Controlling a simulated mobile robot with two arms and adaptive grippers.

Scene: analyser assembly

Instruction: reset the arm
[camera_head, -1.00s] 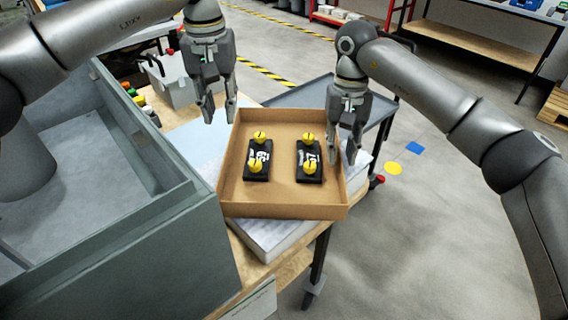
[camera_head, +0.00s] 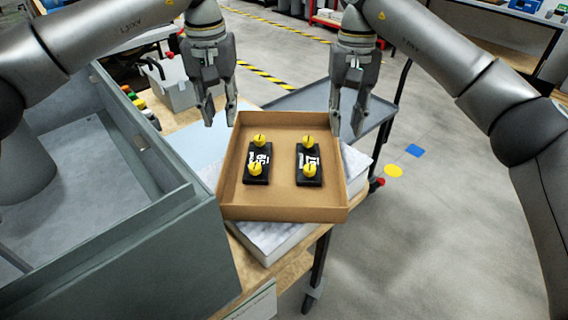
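My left gripper (camera_head: 219,114) hangs pointing down above the far left corner of a cardboard tray (camera_head: 282,212). Its fingers are apart and nothing is between them. My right gripper (camera_head: 346,124) hangs pointing down by the far right corner of the tray, fingers apart and empty. In the tray lie two black modules with yellow knobs, a left one (camera_head: 259,162) and a right one (camera_head: 308,166). Neither gripper touches them.
The tray rests on a white block (camera_head: 267,240) on a wooden table (camera_head: 283,272). A large grey open enclosure (camera_head: 120,262) fills the left. A grey cart (camera_head: 301,100) stands behind the tray.

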